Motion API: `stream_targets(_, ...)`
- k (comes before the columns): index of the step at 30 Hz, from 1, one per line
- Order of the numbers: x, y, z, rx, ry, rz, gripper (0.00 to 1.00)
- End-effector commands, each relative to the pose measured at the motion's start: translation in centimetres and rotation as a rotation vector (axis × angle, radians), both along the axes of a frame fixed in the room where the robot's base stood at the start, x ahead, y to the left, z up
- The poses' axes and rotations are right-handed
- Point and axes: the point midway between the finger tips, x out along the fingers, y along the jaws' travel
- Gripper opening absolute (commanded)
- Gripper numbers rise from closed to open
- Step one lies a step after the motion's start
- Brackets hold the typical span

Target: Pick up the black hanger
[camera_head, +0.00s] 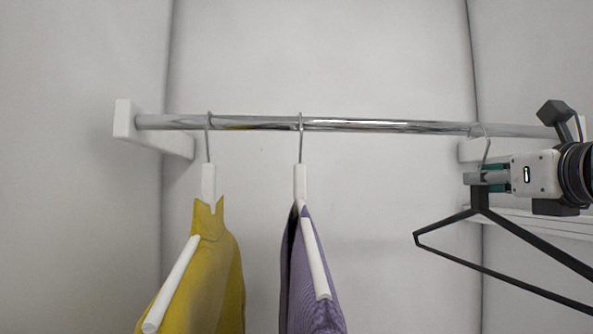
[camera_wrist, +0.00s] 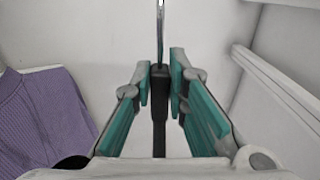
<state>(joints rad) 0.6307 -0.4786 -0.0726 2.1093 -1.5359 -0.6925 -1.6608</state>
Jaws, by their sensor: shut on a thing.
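The black hanger (camera_head: 462,216) hangs at the right end of the chrome rail (camera_head: 390,126) in the head view. Its metal hook (camera_head: 486,146) reaches up to the rail; I cannot tell whether it still bears on it. My gripper (camera_head: 478,179) comes in from the right and is shut on the hanger's neck, just below the hook. In the wrist view the black neck (camera_wrist: 159,90) stands between the teal finger pads of my gripper (camera_wrist: 160,78). The hanger's lower right part runs out of the head view.
A yellow garment (camera_head: 215,270) and a purple garment (camera_head: 312,275) hang on white hangers left of the black one. The purple garment also shows in the wrist view (camera_wrist: 45,120). White wall brackets (camera_head: 155,138) carry the rail. The rail between the purple garment and my gripper is clear.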

Motion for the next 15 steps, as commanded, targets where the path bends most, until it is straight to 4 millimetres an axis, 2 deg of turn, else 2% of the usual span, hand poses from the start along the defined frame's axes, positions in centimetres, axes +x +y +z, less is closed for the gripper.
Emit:
stream_targets(1, -0.2, 0.1, -1.2, 0.0, -0.004, 0.0, 0.0)
stream_targets(6, -1.0, 0.1, -4.7, 0.001, -0.004, 0.0, 0.0)
stream_targets(7, -1.5, 0.1, -5.0, -0.001, -0.005, -0.001, 0.0)
stream_targets(9, -3.6, 0.1, -4.4, -0.003, -0.009, -0.002, 0.0)
stream_targets(15, -8.9, 0.1, -4.6, -0.003, -0.009, -0.003, 0.0)
